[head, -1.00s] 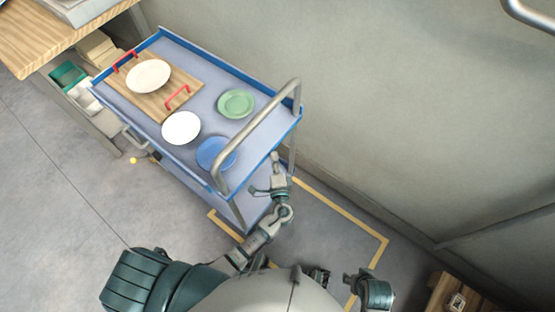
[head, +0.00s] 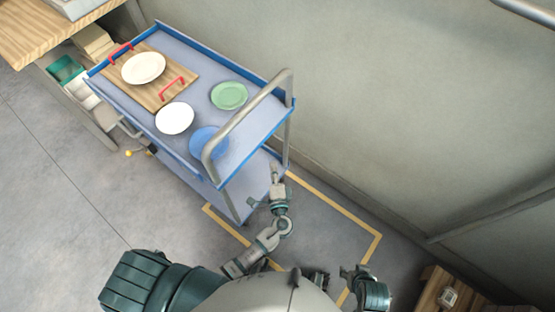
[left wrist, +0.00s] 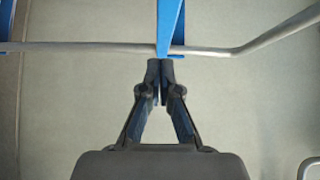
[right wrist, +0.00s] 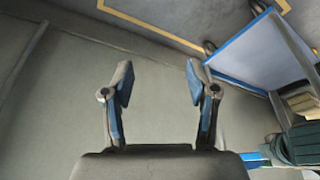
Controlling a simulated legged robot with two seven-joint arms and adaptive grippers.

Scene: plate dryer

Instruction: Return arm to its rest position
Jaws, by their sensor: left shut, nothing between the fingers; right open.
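My left arm reaches up from the bottom in the head view, and its gripper (head: 277,172) is just below the near end of the blue cart (head: 240,165). In the left wrist view the left gripper's fingers (left wrist: 160,70) are together with nothing between them. A blue cart edge (left wrist: 171,25) and a grey rail (left wrist: 100,47) show just beyond the fingertips. My right gripper (right wrist: 158,78) is open and empty in the right wrist view, facing a plain wall. In the head view, part of my right arm (head: 372,294) shows at the lower right.
The cart top holds a blue plate (head: 208,142), a green plate (head: 229,96), a white plate (head: 174,118) and a wooden tray (head: 157,98) with another white plate (head: 143,67). A metal handle (head: 245,115) rises at its near end. The wall (head: 400,110) is right; open floor (head: 60,190) is left.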

